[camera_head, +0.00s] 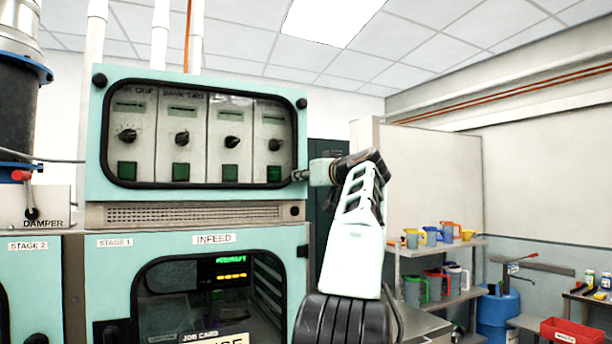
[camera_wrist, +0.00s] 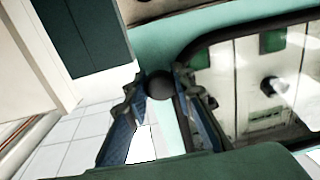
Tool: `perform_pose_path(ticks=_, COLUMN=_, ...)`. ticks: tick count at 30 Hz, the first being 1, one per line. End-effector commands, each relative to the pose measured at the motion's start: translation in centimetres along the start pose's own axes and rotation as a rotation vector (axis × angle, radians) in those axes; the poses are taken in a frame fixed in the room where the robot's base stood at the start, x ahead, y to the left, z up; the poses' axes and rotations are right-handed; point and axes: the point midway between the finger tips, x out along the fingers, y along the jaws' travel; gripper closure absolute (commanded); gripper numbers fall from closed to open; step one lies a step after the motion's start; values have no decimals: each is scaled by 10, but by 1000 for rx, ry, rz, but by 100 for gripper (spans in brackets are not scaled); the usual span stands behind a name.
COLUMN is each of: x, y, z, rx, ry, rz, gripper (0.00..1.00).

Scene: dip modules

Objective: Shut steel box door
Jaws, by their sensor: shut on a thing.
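The upper teal steel box door (camera_head: 97,150) has a wide window with a black rim. Several grey modules with knobs and green squares show behind it. My gripper (camera_head: 298,175) reaches in from the right to the door's right edge. In the wrist view my gripper (camera_wrist: 158,100) has its fingers on both sides of a round black knob (camera_wrist: 159,84) at the door's edge, shut on it. The teal door face and its window lie to the right there. The door looks about flush with the box in the head view; I cannot tell whether a small gap remains.
Below is a teal infeed cabinet (camera_head: 112,272) with a window and lit display. A damper unit (camera_head: 40,205) stands at the left. A shelf with coloured jugs (camera_head: 440,249) and a red bin (camera_head: 572,331) stand at the right.

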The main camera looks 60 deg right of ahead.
Motion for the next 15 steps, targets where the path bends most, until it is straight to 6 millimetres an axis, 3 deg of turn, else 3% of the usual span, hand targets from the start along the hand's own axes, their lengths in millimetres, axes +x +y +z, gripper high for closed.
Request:
perform_pose_path(ticks=1, x=0, y=-4, z=-9, rx=1, ry=19, rz=0, gripper=76)
perform_pose_path(ticks=6, x=0, y=-4, z=-8, rx=0, ry=17, rz=-2, gripper=60)
perform_pose_path(ticks=15, x=1, y=-3, z=-6, rx=1, ry=11, rz=-2, gripper=60)
